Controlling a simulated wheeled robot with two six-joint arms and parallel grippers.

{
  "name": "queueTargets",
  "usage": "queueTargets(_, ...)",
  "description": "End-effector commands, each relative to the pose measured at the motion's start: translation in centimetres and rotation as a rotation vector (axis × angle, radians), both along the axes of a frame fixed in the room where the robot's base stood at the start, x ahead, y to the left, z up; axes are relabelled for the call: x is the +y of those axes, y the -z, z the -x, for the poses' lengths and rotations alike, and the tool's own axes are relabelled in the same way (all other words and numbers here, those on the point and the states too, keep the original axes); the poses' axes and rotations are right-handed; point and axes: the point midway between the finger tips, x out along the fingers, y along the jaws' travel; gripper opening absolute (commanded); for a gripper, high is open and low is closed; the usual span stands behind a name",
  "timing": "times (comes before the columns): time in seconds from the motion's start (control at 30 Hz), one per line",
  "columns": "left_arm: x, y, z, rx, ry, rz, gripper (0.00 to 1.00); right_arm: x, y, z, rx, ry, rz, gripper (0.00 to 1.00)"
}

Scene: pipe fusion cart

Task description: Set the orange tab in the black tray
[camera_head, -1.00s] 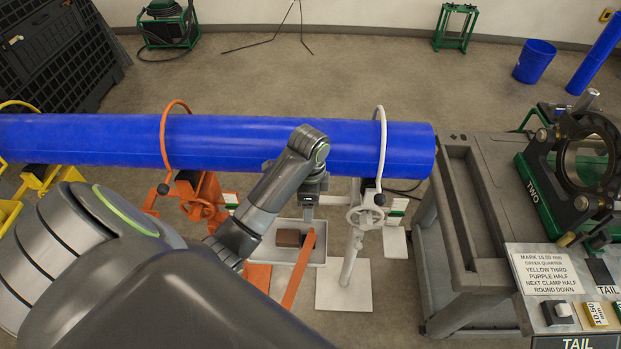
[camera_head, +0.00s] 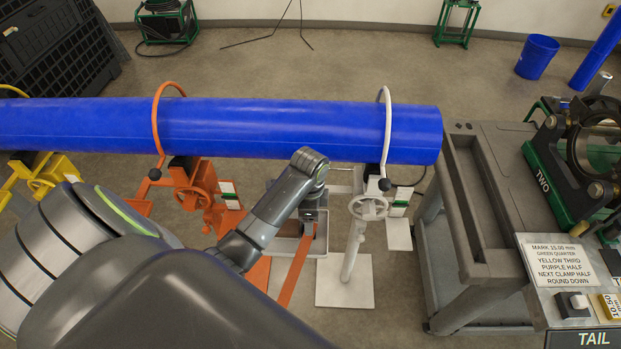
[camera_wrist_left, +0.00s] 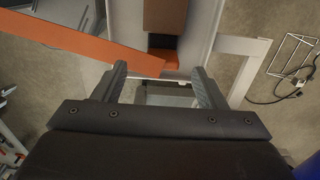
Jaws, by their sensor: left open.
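My left gripper (camera_head: 311,222) reaches down over a pale grey tray (camera_head: 285,247) on the floor between the orange and white pipe stands. In the left wrist view its jaws (camera_wrist_left: 160,76) are open with nothing between them. A small orange piece (camera_wrist_left: 164,58) shows just beyond the fingertips, beside a brown block (camera_wrist_left: 165,17) in the tray; I cannot tell for certain whether it is the orange tab. A long orange bar (camera_wrist_left: 88,44) crosses left of it. I cannot make out a black tray with certainty. My right gripper is not in view.
A blue pipe (camera_head: 240,130) lies across the orange stand (camera_head: 190,186) and white stand (camera_head: 368,208), just beyond my left arm. At right, a grey cart (camera_head: 470,215) carries the clamp machine (camera_head: 560,180) and a printed sign (camera_head: 558,264).

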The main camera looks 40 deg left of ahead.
Motion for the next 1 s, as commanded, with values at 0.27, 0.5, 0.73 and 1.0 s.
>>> queueTargets(0.27, 0.0, 2.4, -0.2, 0.003, 0.000, -0.001, 0.65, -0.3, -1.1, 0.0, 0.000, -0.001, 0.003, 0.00)
queueTargets(0.5, -0.1, 4.9, -0.3, 0.000, 0.000, 0.000, 0.65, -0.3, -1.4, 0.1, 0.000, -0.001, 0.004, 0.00)
queueTargets(0.73, 0.0, 5.3, -0.3, -0.001, 0.000, -0.001, 0.65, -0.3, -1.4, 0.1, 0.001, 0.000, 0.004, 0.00)
queueTargets(1.0, 0.0, 5.2, -0.3, -0.001, 0.000, -0.001, 0.38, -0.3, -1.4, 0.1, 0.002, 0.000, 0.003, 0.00)
